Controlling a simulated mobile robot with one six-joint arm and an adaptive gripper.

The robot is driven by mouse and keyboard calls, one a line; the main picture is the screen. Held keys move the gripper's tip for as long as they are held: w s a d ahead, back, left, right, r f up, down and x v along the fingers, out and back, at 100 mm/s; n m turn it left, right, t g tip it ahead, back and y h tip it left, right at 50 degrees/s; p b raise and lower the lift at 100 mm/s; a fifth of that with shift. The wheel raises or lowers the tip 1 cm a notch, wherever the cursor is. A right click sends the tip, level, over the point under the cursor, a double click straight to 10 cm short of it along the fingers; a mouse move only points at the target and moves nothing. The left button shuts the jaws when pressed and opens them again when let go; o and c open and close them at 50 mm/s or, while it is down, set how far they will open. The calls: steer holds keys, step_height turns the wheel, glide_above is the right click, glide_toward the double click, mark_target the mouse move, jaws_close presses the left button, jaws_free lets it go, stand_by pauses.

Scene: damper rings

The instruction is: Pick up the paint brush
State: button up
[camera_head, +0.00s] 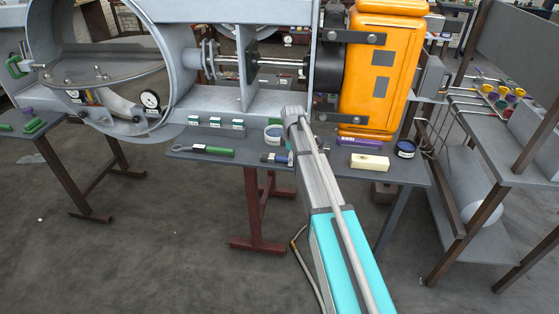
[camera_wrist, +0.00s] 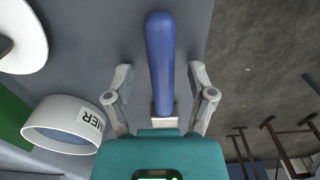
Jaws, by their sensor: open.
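The paint brush has a rounded blue handle (camera_wrist: 160,60) and a pale ferrule. In the wrist view it lies lengthwise up the middle, on the grey table. My gripper (camera_wrist: 161,76) is open, with one finger on each side of the handle and a visible gap on both sides. The bristle end is hidden behind the teal gripper body. In the head view the brush (camera_head: 282,158) lies near the table's front edge, partly covered by my arm. My fingers are hidden there.
A white tin with blue inside (camera_wrist: 65,125) stands left of the gripper in the wrist view. The grey table (camera_head: 245,166) also bears a green-handled tool (camera_head: 215,152), a cream block (camera_head: 370,162) and a dark blue tin (camera_head: 405,149). Large machinery (camera_head: 385,65) rises behind.

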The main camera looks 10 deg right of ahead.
jaws_close()
stand_by(0.4)
steer(key=shift+r, duration=0.1)
step_height(320, 180, up, 3)
steer(key=p, duration=0.3)
steer(key=s+d+r+p, duration=0.1)
steer(key=s+r+p, duration=0.8)
steer(key=s, duration=0.5)
steer(key=shift+r+p, duration=0.4)
steer(key=shift+p, duration=0.1)
